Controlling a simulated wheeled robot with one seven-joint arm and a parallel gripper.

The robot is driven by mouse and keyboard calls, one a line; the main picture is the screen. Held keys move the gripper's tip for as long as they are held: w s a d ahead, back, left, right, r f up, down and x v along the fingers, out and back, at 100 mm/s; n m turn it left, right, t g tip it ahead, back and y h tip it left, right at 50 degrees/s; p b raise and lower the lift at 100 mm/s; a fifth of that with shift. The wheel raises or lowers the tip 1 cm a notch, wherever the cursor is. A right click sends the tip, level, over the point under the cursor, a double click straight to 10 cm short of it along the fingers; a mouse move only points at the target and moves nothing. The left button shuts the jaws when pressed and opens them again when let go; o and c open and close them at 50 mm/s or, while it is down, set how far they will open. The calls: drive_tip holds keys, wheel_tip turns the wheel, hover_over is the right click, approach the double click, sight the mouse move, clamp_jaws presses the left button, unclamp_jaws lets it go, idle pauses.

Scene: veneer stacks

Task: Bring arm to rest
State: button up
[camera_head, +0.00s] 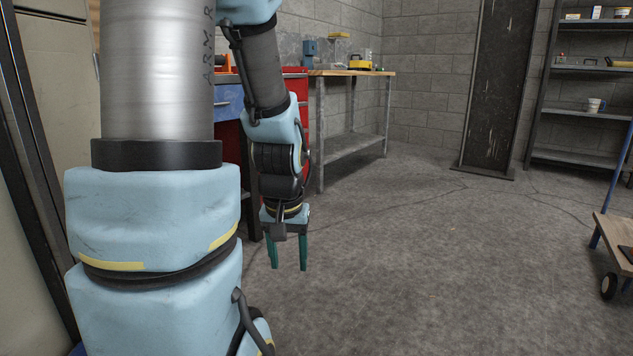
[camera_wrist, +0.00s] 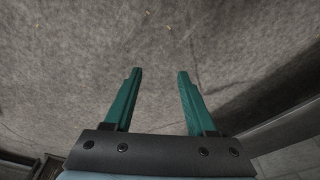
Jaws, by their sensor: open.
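My gripper (camera_head: 288,266) hangs downward at the end of my light-blue and grey arm, left of the middle in the head view. Its two green fingers are apart with nothing between them. In the wrist view my gripper (camera_wrist: 159,72) is also open and empty, over bare grey floor (camera_wrist: 60,60). The arm is bent, with its forearm pointing down in front of a workbench.
A wood-topped workbench (camera_head: 340,73) with a red cabinet (camera_head: 297,90) stands behind my arm. A grey shelf rack (camera_head: 575,112) stands at the back right. A wooden cart (camera_head: 612,232) is at the right edge. The floor in the middle is clear.

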wheel_tip(320, 180, up, 40)
drive_tip(key=s+a+p, duration=0.1)
drive_tip(key=s+p, duration=0.1)
drive_tip(key=p, duration=3.6)
drive_tip(key=shift+s+a+f, duration=0.15)
drive_tip(key=shift+f, duration=0.1)
drive_tip(key=shift+c, duration=0.5)
